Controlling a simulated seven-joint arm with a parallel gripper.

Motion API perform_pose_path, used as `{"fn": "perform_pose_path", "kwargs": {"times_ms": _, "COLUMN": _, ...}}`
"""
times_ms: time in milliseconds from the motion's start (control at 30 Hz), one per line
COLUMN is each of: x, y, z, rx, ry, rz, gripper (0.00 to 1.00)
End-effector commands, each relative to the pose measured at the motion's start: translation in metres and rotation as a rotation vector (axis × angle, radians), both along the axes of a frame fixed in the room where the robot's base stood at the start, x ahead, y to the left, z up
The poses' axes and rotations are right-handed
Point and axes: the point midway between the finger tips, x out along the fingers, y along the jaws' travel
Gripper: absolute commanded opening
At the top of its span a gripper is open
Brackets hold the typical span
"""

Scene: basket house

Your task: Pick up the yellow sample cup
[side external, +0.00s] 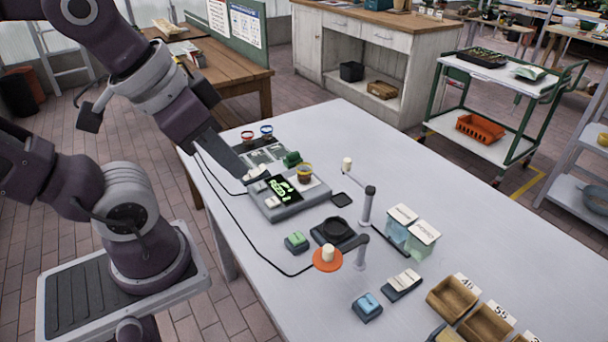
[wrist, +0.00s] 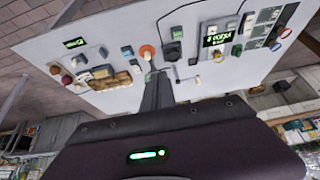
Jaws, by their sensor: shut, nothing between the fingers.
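The yellow sample cup (side external: 304,174) is small and round with a yellow rim and dark contents. It stands upright on the right part of a grey device with a green lit display (side external: 283,190). My gripper (side external: 241,172) is shut and empty, left of the cup in the side view and apart from it. Its dark fingers also show together in the wrist view (wrist: 156,76).
A red-rimmed cup (side external: 247,136) and a blue-rimmed cup (side external: 266,131) stand behind the device. A black cable runs along the table's left side. An orange disc (side external: 327,259) and wooden bins (side external: 452,298) lie nearer the front.

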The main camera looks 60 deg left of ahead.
Motion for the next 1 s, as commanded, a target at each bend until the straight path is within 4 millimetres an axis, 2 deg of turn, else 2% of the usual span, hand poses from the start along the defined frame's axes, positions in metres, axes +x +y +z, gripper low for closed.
{"fn": "perform_pose_path", "kwargs": {"times_ms": 500, "x": 0.0000, "y": 0.0000, "z": 0.0000, "rx": 0.000, "ry": 0.000, "rz": 0.000, "gripper": 0.02}}
{"fn": "perform_pose_path", "kwargs": {"times_ms": 800, "x": 0.0000, "y": 0.0000, "z": 0.0000, "rx": 0.000, "ry": 0.000, "rz": 0.000, "gripper": 0.61}}
{"fn": "perform_pose_path", "kwargs": {"times_ms": 833, "x": 0.0000, "y": 0.0000, "z": 0.0000, "rx": 0.000, "ry": 0.000, "rz": 0.000, "gripper": 0.65}}
{"fn": "perform_pose_path", "kwargs": {"times_ms": 1000, "x": 0.0000, "y": 0.0000, "z": 0.0000, "rx": 0.000, "ry": 0.000, "rz": 0.000, "gripper": 0.65}}
